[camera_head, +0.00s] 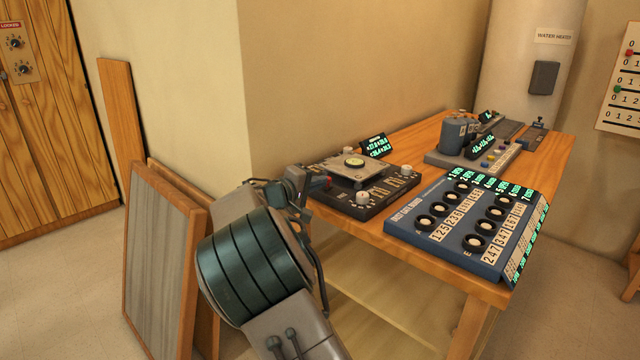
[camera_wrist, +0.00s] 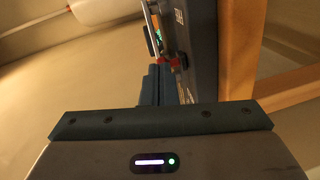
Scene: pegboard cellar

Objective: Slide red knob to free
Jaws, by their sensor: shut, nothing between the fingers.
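A grey control box with a tilted plate on top (camera_head: 378,197) stands at the near left of the wooden table. My gripper (camera_head: 316,184) reaches in from the left, close beside the left knob; contact cannot be told. In the wrist view, my gripper's fingers (camera_wrist: 153,84) are together and empty, with a red knob (camera_wrist: 177,64) just beyond their tips, beside the dark box side (camera_wrist: 202,50). No "free" label is readable.
A blue panel of black dials (camera_head: 420,238) sits to the right on the table (camera_head: 350,228). Grey cylinders on a base (camera_head: 455,136) stand behind. A wall board (camera_head: 628,90) with coloured knobs hangs far right. Framed boards (camera_head: 160,265) lean at the left wall.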

